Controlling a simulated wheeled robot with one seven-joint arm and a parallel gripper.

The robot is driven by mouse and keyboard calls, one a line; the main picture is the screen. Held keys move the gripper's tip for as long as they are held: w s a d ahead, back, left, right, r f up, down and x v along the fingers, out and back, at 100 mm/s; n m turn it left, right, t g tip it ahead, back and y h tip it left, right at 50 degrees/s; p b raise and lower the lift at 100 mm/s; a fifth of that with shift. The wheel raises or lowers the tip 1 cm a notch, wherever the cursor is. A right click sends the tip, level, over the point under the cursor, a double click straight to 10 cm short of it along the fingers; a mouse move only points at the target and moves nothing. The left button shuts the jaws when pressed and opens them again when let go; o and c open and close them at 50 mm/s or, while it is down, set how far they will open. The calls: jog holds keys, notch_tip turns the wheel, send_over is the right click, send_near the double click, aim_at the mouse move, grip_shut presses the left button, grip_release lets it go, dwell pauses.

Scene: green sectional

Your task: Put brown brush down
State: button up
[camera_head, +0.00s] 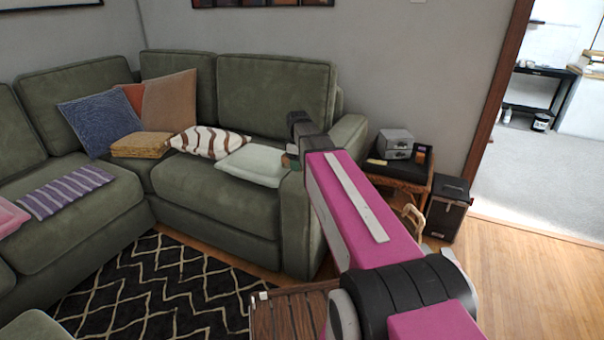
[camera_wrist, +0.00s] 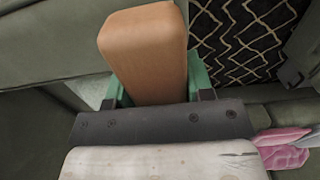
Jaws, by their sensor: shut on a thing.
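The brown brush (camera_wrist: 145,50) fills the upper middle of the wrist view as a plain tan-brown block. Its lower end sits between the green fingers of my gripper (camera_wrist: 155,88), which is shut on it. Any bristles are hidden. In the head view my gripper (camera_head: 291,160) is at the right end of the green sectional, by its armrest, mostly hidden behind my own arm. The brush is too small and covered to make out clearly there.
A side table (camera_head: 400,172) carries a grey box (camera_head: 394,143). A black patterned rug (camera_head: 150,290) lies in front; bare seat shows between.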

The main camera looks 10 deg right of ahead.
aim_at(302, 179)
jog(key=shift+w+d+f, duration=0.6)
jog(key=shift+d+f, duration=0.1)
jog(key=shift+d, duration=0.2)
jog(key=shift+f, duration=1.95)
jog(key=shift+f, duration=0.1)
jog(key=o, duration=1)
jog(key=shift+o, duration=0.2)
notch_tip(302, 179, up, 12)
jog(key=shift+r, duration=0.15)
